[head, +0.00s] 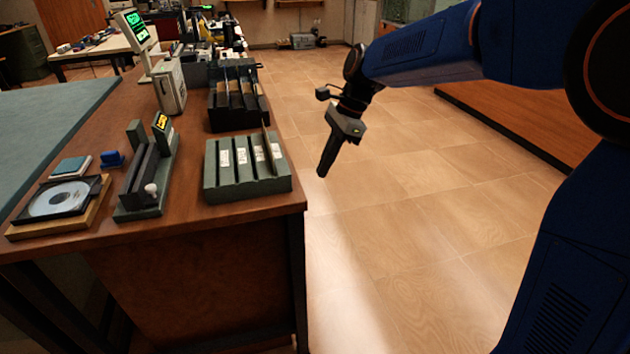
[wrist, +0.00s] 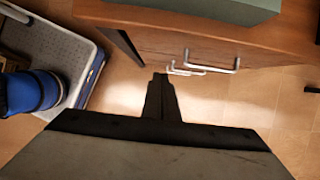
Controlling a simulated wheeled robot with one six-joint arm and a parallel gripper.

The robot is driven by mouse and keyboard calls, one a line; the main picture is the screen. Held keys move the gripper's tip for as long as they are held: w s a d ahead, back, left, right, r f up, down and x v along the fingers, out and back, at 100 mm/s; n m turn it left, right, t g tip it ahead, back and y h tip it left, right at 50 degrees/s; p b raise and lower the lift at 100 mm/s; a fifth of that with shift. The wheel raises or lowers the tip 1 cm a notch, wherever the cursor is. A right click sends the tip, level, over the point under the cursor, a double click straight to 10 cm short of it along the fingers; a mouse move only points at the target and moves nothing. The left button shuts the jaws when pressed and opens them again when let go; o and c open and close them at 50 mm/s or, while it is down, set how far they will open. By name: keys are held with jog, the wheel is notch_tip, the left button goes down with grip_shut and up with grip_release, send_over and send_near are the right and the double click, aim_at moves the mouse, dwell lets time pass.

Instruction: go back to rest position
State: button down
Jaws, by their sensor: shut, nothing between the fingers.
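My gripper (head: 323,173) hangs over the open floor to the right of the wooden table, its fingers pointing down. The fingers are together with nothing between them. In the wrist view the closed fingers (wrist: 160,78) point toward the floor near the table's side. My blue arm reaches in from the right of the head view. The gripper is apart from the table and everything on it.
The wooden table (head: 200,232) holds a green-grey slotted rack (head: 226,188), a darker rack (head: 238,118), a narrow slotted stand (head: 146,190) and a disc on a tray (head: 58,200). Metal handles (wrist: 212,66) stick out in the wrist view. Tiled floor (head: 420,230) is clear; a wooden platform (head: 520,110) stands right.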

jog(key=s+d+r+n+t+h, duration=0.1)
jog(key=s+d+r+n+t, duration=0.15)
jog(key=s+d, duration=0.55)
jog(key=s+d+r+n+t+h, duration=0.15)
jog(key=s+d+n, duration=0.3)
jog(key=d, duration=0.55)
jog(key=s+d+f+n+t+h, duration=0.1)
jog(key=s+d+f+n, duration=0.2)
jog(key=s+d, duration=0.3)
jog(key=s+d+f+n+t, duration=0.1)
jog(key=s+d+f+n, duration=0.3)
jog(key=s, duration=0.6)
jog(key=shift+d+h, duration=0.35)
jog(key=shift+d, duration=0.5)
